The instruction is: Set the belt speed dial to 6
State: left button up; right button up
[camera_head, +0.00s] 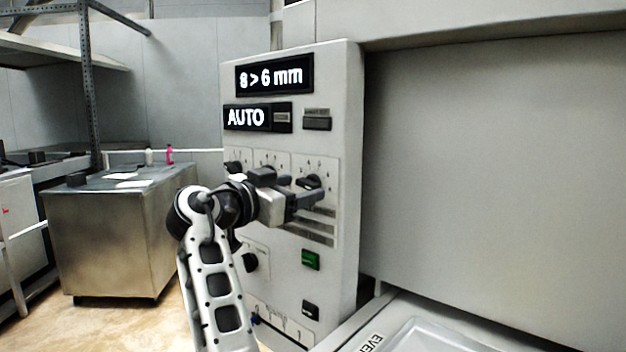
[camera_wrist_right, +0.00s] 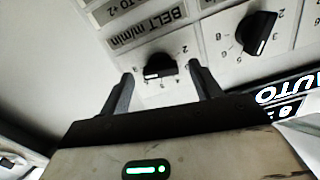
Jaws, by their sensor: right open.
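The belt speed dial (camera_wrist_right: 160,66) is a black knob on a white plate, under an upside-down "BELT m/min" label (camera_wrist_right: 148,27) in the right wrist view. Small digits ring it, partly hidden or blurred, so I cannot tell its setting. My right gripper (camera_wrist_right: 161,73) is open, with one finger on each side of the dial; I cannot tell whether they touch it. In the head view the dial (camera_head: 309,182) is the rightmost knob of the upper row, with my right gripper (camera_head: 308,197) in front of the panel there. My left gripper is not in view.
A second knob (camera_wrist_right: 257,32) with digits sits beside the dial. The control panel (camera_head: 345,150) has displays reading "8>6 mm" (camera_head: 273,76) and "AUTO" (camera_head: 246,117), a green button (camera_head: 310,260) and a lower dark switch (camera_head: 310,310). A metal cabinet (camera_head: 110,240) stands at left.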

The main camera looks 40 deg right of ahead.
jog(key=shift+w+d, duration=0.2)
jog(key=shift+d, duration=0.6)
jog(key=c, duration=1)
